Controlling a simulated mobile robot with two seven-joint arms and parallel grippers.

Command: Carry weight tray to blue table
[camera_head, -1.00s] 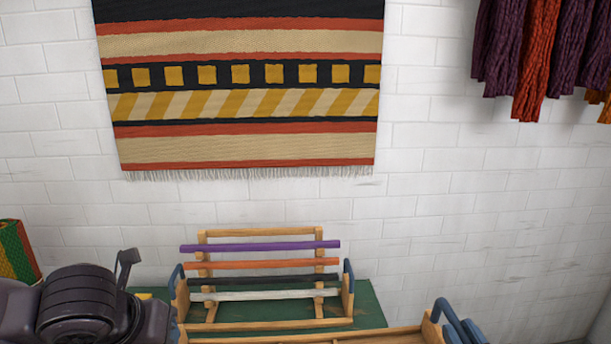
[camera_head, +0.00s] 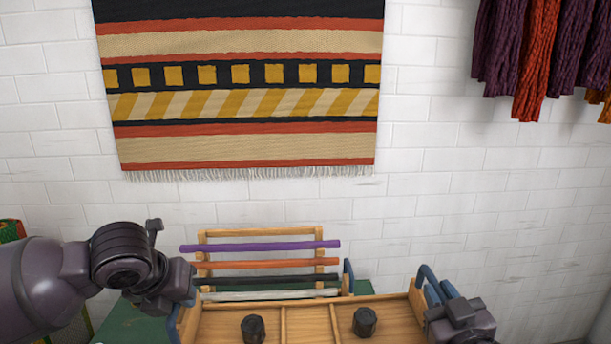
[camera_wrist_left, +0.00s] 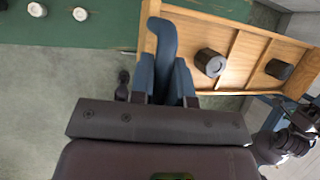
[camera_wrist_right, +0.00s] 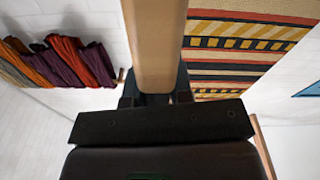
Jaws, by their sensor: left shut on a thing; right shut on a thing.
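The weight tray (camera_head: 300,318) is a wooden tray with dividers and blue end handles, at the bottom of the head view. Dark cylindrical weights (camera_head: 253,329) (camera_head: 365,321) sit in its compartments; they also show in the left wrist view (camera_wrist_left: 211,62). My left gripper (camera_head: 188,287) is shut on the left blue handle (camera_wrist_left: 163,42). My right gripper (camera_head: 432,314) is at the tray's right end beside the blue handle (camera_head: 430,283); in the right wrist view its jaws close on a tan piece (camera_wrist_right: 154,40).
A green table (camera_head: 125,322) lies behind and left of the tray, with small white round pieces (camera_wrist_left: 80,14) on it. A wooden rack with coloured rods (camera_head: 265,264) stands there, close behind the tray. A striped hanging (camera_head: 240,100) and wool skeins (camera_head: 540,50) hang on the white wall.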

